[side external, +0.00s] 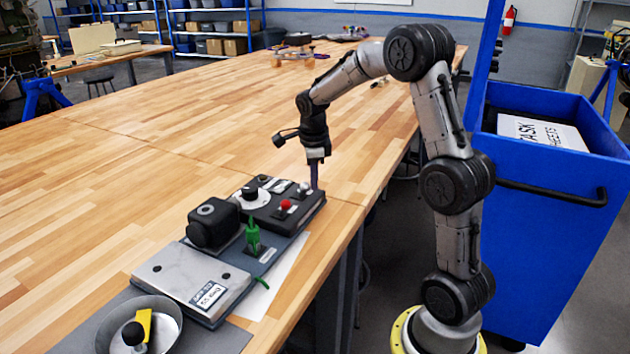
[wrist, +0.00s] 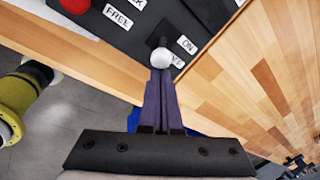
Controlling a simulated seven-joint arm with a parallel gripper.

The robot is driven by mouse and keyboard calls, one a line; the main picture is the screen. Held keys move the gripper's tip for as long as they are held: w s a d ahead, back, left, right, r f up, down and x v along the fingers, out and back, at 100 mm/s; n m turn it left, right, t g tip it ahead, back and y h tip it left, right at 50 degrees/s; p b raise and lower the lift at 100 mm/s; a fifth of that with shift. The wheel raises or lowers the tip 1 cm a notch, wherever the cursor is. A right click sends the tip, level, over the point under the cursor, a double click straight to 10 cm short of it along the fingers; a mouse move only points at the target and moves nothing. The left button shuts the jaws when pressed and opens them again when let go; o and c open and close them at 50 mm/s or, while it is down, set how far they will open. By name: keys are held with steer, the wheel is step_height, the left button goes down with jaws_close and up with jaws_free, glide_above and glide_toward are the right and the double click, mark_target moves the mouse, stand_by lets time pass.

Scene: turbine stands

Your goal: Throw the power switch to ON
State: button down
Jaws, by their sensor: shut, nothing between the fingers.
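The power switch is a small lever with a white ball knob (wrist: 161,57) on the dark control panel (wrist: 120,45). In the wrist view an ON label (wrist: 187,45) sits to the right of the lever, with another, partly hidden label below it. My gripper (wrist: 160,72) is shut, with its purple fingertips right at the knob; whether they touch it I cannot tell. In the side view my gripper (side external: 314,186) points down at the right end of the panel (side external: 262,212), beside the white knob (side external: 304,187).
A black box (side external: 213,222), a green-handled part (side external: 252,236) and a metal plate (side external: 193,280) stand nearer the camera.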

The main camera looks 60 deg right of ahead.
mark_target(295, 193)
steer(key=shift+w+r+g, duration=0.15)
steer(key=shift+w+g, duration=0.1)
steer(key=shift+g, duration=0.25)
steer(key=w+g, duration=0.1)
steer(key=g, duration=0.1)
steer(key=w+g, duration=0.1)
steer(key=g, duration=0.1)
steer(key=shift+w+r+n, duration=0.3)
steer(key=shift+w+r, duration=0.1)
steer(key=shift+w, duration=1.15)
steer(key=shift+a, duration=0.1)
